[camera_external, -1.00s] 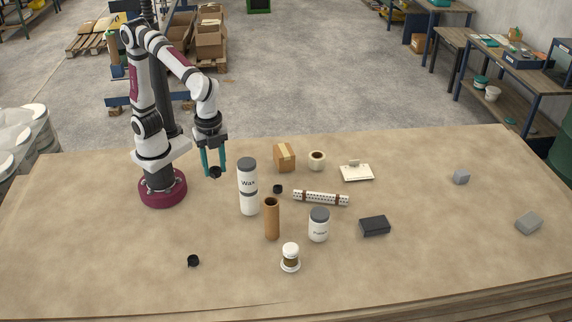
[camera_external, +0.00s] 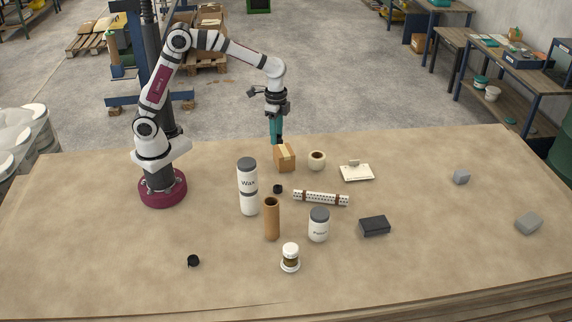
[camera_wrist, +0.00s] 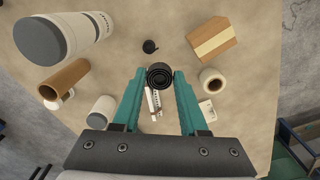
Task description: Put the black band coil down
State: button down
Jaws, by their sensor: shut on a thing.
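A black band coil (camera_wrist: 160,76) sits between my two teal fingertips in the wrist view, with its spiral face showing. My gripper (camera_wrist: 160,78) is shut on it. In the external view my gripper (camera_external: 277,138) hangs in the air near the table's back edge, above and behind the cardboard box; the held coil cannot be made out there. A second black coil (camera_external: 277,189) lies on the table left of the perforated bar, and it shows in the wrist view (camera_wrist: 150,46). A third black coil (camera_external: 193,261) lies at the front left.
The cardboard box (camera_external: 285,157), white roll (camera_external: 317,160) and perforated white bar (camera_external: 321,198) with brown bands are nearby. A wax bottle (camera_external: 248,186), brown tube (camera_external: 272,219), jar (camera_external: 319,225) and black block (camera_external: 375,226) stand further forward. The table's right and front left have free room.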

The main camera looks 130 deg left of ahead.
send_over(284, 150)
jog(key=f, duration=0.7)
jog(key=shift+d+f, duration=0.2)
jog(key=shift+s+a+f, duration=0.1)
jog(key=shift+f, duration=0.95)
jog(key=shift+a+f, duration=0.1)
jog(key=shift+f, duration=0.95)
jog(key=shift+f, duration=0.1)
jog(key=shift+c, duration=2.2)
grip_release()
